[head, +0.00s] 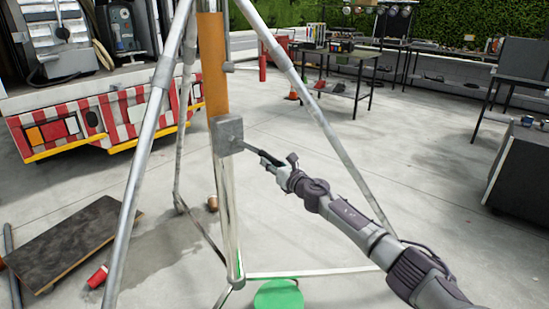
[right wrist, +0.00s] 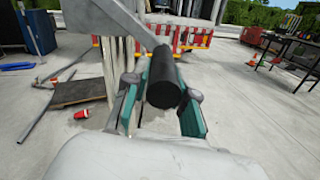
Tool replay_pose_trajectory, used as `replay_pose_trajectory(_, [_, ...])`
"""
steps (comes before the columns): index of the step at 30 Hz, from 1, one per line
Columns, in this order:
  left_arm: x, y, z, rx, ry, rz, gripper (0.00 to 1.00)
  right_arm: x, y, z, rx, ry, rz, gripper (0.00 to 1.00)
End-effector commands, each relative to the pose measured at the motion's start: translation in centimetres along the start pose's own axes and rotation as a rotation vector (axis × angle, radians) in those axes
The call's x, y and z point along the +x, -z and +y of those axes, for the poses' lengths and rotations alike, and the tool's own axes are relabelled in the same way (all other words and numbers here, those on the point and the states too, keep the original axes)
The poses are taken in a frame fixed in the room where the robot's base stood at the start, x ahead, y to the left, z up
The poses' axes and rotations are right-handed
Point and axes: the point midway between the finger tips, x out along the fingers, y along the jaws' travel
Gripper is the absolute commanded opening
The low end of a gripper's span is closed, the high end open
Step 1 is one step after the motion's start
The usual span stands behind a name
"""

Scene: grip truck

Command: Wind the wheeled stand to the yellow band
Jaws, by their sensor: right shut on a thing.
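The stand (head: 158,95) has splayed metal legs around a central column. The column's upper part is an orange tube (head: 212,65) and its lower part is a shiny metal tube (head: 229,195). A grey gear box (head: 227,135) sits on the column, with a crank on its right side. My right gripper (head: 275,164) is at the crank and shut on its black handle (right wrist: 162,88), which lies between the green fingers in the right wrist view. The grey crank arm (right wrist: 122,22) leads up from the handle. I make out no distinct yellow band. My left gripper is not in view.
A green disc (head: 278,295) lies at the stand's foot. A red and white striped truck (head: 110,115) is behind. Tables (head: 345,55) stand at the back; the floor at right centre is clear.

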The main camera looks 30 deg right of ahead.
Motion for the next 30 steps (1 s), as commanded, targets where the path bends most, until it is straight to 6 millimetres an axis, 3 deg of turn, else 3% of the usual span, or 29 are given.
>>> replay_pose_trajectory(1, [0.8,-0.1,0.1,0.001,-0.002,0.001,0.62,-0.3,1.8,-0.8,-0.003,0.02,0.012,0.01])
replay_pose_trajectory(5, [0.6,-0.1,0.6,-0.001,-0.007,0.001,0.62,-0.3,2.1,0.0,-0.001,0.018,0.012,0.0])
replay_pose_trajectory(11, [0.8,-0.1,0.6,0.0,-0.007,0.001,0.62,-0.1,3.8,2.6,0.001,0.009,0.009,0.0])
replay_pose_trajectory(18, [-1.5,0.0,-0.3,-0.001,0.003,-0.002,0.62,-0.1,2.3,4.7,0.002,0.007,0.006,0.0])
replay_pose_trajectory(28, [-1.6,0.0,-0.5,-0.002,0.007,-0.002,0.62,-0.1,1.9,4.4,0.001,0.006,0.005,0.0])
replay_pose_trajectory(30, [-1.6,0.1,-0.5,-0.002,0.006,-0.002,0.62,-0.1,1.8,4.4,0.002,0.006,0.005,0.1])
